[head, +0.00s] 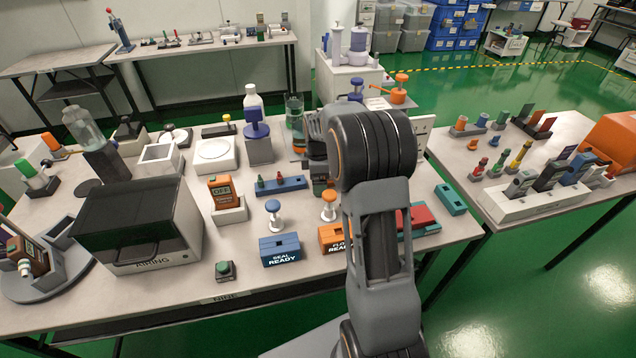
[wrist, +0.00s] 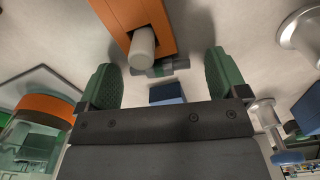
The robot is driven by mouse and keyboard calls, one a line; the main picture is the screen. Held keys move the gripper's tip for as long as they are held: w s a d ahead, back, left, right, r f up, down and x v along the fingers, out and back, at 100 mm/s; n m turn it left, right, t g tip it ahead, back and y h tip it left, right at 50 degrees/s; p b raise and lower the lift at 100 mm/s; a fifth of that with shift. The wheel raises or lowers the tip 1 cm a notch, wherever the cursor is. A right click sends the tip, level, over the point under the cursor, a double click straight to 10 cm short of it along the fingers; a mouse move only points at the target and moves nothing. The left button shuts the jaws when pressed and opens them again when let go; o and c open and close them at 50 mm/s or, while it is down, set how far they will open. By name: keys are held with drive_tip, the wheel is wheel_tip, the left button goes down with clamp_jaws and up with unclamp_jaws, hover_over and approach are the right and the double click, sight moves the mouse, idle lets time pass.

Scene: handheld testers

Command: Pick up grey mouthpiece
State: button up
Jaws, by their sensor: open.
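In the wrist view, a short pale grey cylinder (wrist: 143,44), which looks like the grey mouthpiece, stands out from an orange block (wrist: 150,14). A darker grey piece (wrist: 159,67) lies at the block's near edge. My gripper (wrist: 161,74) is open, its two green-padded fingers on either side of these pieces. The cylinder lies beyond the fingertips in the picture, left of the gap's middle, and nothing is held. In the head view, my arm hides the fingers and the mouthpiece cannot be made out.
A blue block (wrist: 166,92) shows between the fingers in the wrist view. A clear container with an orange band (wrist: 45,106) is at left and a pale stand (wrist: 304,32) at right. The head view shows a crowded table with a dark-lidded box (head: 140,225) and blue SEAL READY block (head: 281,250).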

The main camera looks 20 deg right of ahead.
drive_tip(key=c, duration=1.1)
drive_tip(key=shift+o, duration=0.2)
drive_tip(key=shift+r, duration=0.1)
